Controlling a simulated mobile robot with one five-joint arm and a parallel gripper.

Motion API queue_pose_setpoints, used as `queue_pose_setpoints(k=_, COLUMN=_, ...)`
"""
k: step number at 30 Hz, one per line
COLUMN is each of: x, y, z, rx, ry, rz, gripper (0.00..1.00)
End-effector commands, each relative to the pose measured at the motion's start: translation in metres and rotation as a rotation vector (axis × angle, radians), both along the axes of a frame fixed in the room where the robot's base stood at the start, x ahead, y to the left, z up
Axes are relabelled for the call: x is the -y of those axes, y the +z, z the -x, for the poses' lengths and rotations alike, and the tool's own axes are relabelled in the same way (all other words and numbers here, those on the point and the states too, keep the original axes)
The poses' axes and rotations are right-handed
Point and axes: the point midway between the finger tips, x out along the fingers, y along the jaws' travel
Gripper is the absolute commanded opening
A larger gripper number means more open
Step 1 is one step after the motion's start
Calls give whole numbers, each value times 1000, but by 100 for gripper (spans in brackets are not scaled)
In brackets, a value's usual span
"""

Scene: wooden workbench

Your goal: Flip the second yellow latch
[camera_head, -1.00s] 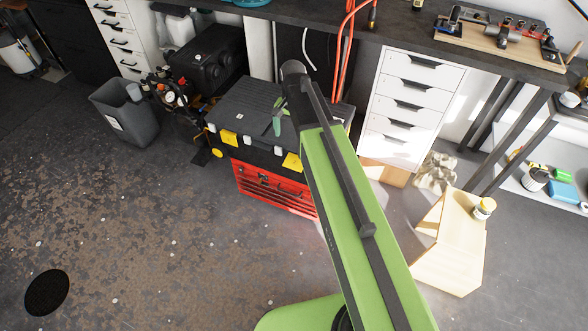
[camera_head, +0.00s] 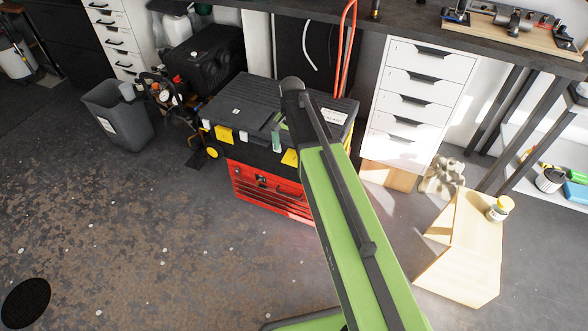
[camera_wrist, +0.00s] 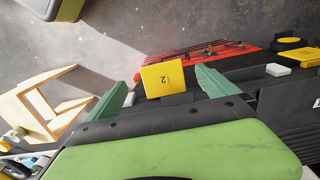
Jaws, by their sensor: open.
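The black-lidded toolbox (camera_head: 262,98) stands on a red drawer case (camera_head: 262,190). Two yellow latches sit along its front edge: the first latch (camera_head: 224,134) on the left and the second latch (camera_head: 290,158) beside my arm. In the wrist view the second latch (camera_wrist: 163,80), marked "2", lies between the two green fingertips of my gripper (camera_wrist: 162,78), with gaps on both sides. The first latch (camera_wrist: 300,56) is at the right edge there. My gripper is open and empty. In the head view my arm hides much of the gripper and the toolbox's right part.
A grey bin (camera_head: 118,115) and a black compressor (camera_head: 205,60) stand left of the toolbox. A white drawer unit (camera_head: 415,95) is behind at right. The floor in front is mostly clear.

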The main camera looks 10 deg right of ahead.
Motion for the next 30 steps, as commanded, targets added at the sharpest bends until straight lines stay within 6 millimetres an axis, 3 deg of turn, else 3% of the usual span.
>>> queue_pose_setpoints(k=1, x=0, y=-21, z=0, rx=0, ry=0, rz=0, gripper=98)
queue_pose_setpoints(k=6, x=0, y=-50, z=0, rx=0, ry=1, rz=0, gripper=98)
queue_pose_setpoints(k=17, x=-1, y=-54, z=0, rx=0, ry=1, rz=0, gripper=98)
queue_pose_setpoints(k=30, x=-1, y=-54, z=0, rx=-1, ry=2, rz=1, gripper=43)
